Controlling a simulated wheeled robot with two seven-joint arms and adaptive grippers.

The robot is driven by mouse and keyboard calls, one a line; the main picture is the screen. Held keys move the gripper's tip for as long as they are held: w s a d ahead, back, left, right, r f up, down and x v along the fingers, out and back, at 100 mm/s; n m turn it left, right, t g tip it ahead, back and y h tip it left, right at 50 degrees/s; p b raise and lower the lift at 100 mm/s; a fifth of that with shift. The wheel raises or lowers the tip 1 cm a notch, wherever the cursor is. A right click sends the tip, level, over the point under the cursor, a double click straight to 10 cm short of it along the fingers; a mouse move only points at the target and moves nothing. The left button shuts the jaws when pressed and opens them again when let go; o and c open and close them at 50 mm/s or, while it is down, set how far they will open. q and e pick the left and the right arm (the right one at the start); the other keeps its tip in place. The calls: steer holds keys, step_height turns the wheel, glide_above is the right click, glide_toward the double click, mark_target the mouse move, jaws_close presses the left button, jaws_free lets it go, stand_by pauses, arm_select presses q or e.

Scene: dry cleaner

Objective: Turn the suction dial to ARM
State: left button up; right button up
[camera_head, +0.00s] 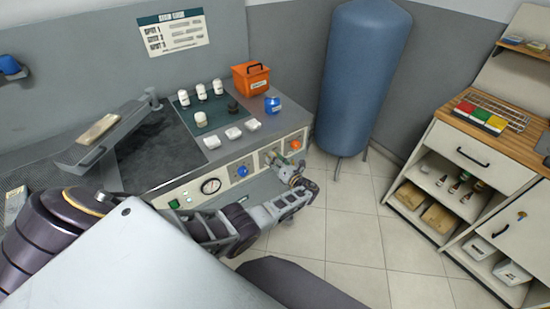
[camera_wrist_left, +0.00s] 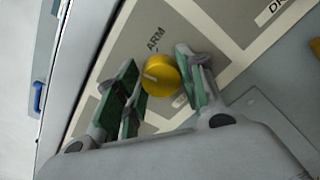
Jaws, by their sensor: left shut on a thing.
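The suction dial is a round yellow knob (camera_wrist_left: 161,75) on a grey panel plate in the left wrist view. The word ARM is printed just above it; a short pale mark shows on the left part of its face, not clearly lined up with that word. My left gripper (camera_wrist_left: 158,88) has its green-padded fingers on either side of the knob and is shut on it. In the head view my left gripper (camera_head: 284,165) is at the right part of the console front and mostly hides the dial. My right gripper is in neither view.
The console front (camera_head: 262,160) also carries a blue knob (camera_head: 242,171), an orange button (camera_head: 295,145), a gauge (camera_head: 211,186) and a green switch (camera_head: 174,203). Bottles and an orange box (camera_head: 250,80) stand on top. A blue tank (camera_head: 362,75) stands beyond; tiled floor is clear at right.

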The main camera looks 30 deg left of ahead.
arm_select(q)
steer(key=m+p, duration=0.1)
steer(key=m, duration=0.9)
steer(key=shift+w+d+f+p, duration=0.1)
steer(key=shift+f+p, duration=0.05)
steer(key=shift+p, duration=0.2)
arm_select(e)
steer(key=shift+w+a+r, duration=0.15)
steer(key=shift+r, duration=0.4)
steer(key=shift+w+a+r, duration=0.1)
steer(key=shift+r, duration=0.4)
arm_select(q)
steer(key=shift+m, duration=0.3)
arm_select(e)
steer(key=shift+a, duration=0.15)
arm_select(q)
steer(key=o, duration=1)
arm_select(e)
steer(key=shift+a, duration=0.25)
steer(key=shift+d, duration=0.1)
